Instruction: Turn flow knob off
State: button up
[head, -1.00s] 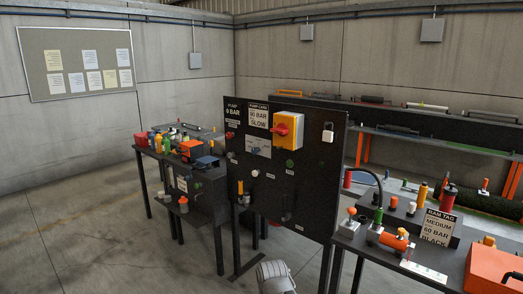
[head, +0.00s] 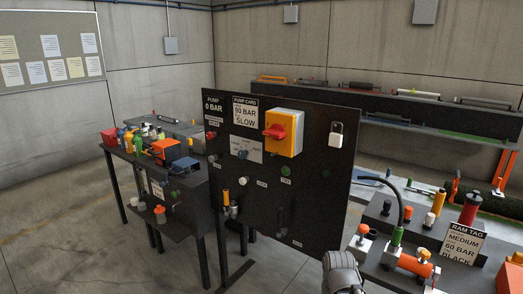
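A black upright pump panel (head: 325,190) stands in the middle of the head view. It carries a blue knob (head: 242,155) on a pale label plate with markings too small to read. This may be the flow knob, but I cannot tell for sure, nor read its setting. A red knob (head: 211,135) sits to its left, and a large red rotary switch (head: 276,131) on a yellow box to its right. A card reads "90 BAR SLOW"; the pump label reads "0 BAR". A grey rounded part of my arm shows at the bottom edge, below the panel. My gripper's fingers are not visible.
A left table (head: 130,150) holds bottles and an orange box. A right bench (head: 375,250) holds an orange cylinder (head: 410,262), a ram tag card (head: 463,241) and a black hose (head: 385,180). Open concrete floor (head: 60,235) lies at front left.

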aim_at(242, 155)
jog(key=u, duration=0.05)
jog(key=i, duration=1.25)
jog(key=u, duration=0.65)
